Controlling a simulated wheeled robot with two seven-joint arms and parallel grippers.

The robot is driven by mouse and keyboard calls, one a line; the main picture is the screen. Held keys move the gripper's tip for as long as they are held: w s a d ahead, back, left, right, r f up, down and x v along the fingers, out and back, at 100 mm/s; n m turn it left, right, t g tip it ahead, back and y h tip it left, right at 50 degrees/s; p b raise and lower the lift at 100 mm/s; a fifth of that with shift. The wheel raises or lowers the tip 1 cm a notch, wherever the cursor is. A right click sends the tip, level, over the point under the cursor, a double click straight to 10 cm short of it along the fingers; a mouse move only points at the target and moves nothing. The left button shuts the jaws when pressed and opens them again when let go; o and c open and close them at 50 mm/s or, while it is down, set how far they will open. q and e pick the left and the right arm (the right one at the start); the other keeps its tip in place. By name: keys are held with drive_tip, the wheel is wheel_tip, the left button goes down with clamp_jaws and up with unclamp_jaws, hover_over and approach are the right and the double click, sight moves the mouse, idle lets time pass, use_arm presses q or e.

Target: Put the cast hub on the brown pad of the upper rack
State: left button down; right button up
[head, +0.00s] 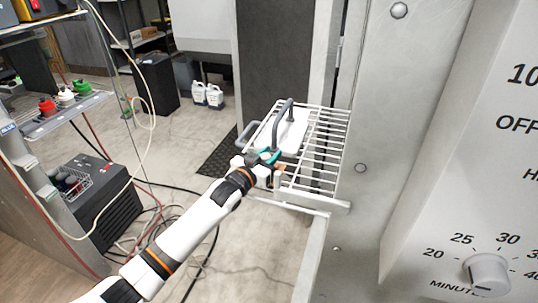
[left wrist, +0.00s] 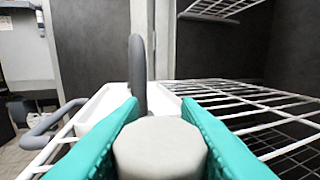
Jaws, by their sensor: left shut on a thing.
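My left gripper (head: 268,158) reaches over the front left of a white wire rack (head: 325,140). In the left wrist view its teal fingers (left wrist: 160,145) are shut on a pale grey round-topped piece (left wrist: 160,150), which looks like the cast hub. The hub is hidden or too small to tell in the head view. The rack's wires also show in the left wrist view (left wrist: 250,100), and another wire rack (left wrist: 222,8) is higher up there. A small brownish patch (head: 281,170) shows by the gripper; I cannot tell whether it is the brown pad. My right gripper is out of view.
A white tray-like piece (head: 293,138) with grey looped handles lies on the rack's left part, close to my gripper. The rack's right part is bare. A grey metal panel (head: 385,110) stands right of the rack. Cables and a black box (head: 103,200) are on the left floor.

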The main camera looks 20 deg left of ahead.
use_arm(q)
drive_tip(key=c, duration=1.1)
unclamp_jaws()
drive_tip(key=shift+s, duration=0.1)
drive_tip(key=v, duration=1.1)
drive_tip(key=shift+b, duration=0.35)
drive_tip(key=shift+s+a+r, duration=0.1)
drive_tip(key=shift+s+a, duration=0.05)
drive_tip(key=shift+s, duration=0.25)
